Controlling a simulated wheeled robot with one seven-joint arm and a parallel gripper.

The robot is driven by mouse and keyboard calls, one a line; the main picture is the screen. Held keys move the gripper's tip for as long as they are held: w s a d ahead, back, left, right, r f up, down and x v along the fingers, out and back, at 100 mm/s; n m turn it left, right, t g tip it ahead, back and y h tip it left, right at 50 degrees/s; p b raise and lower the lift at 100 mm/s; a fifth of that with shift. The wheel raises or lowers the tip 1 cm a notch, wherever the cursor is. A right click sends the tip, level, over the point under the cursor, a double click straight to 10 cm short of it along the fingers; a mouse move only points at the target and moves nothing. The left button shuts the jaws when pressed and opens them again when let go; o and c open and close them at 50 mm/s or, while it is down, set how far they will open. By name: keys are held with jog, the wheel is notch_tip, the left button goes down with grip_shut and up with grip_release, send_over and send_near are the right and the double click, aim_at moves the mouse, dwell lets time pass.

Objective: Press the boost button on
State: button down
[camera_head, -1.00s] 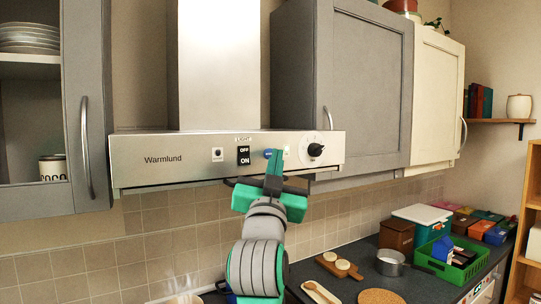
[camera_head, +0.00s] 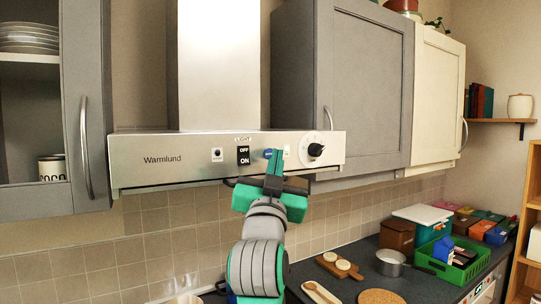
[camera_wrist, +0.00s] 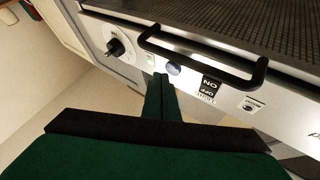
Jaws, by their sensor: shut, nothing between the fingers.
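The front panel of the steel range hood (camera_head: 130,163) carries a row of controls. A small round blue button (camera_head: 267,153) sits right of the black OFF/ON switch (camera_head: 243,155). In the wrist view the fingertips (camera_wrist: 160,76) lie beside the blue button (camera_wrist: 173,69); contact cannot be told.
Grey cabinets (camera_head: 365,90) flank the hood. The counter below holds a saucepan (camera_head: 389,262) and boxes.

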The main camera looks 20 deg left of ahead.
jog(key=shift+d, duration=0.1)
dwell(0.3)
jog(key=shift+w+a, duration=0.1)
jog(key=shift+a, duration=0.45)
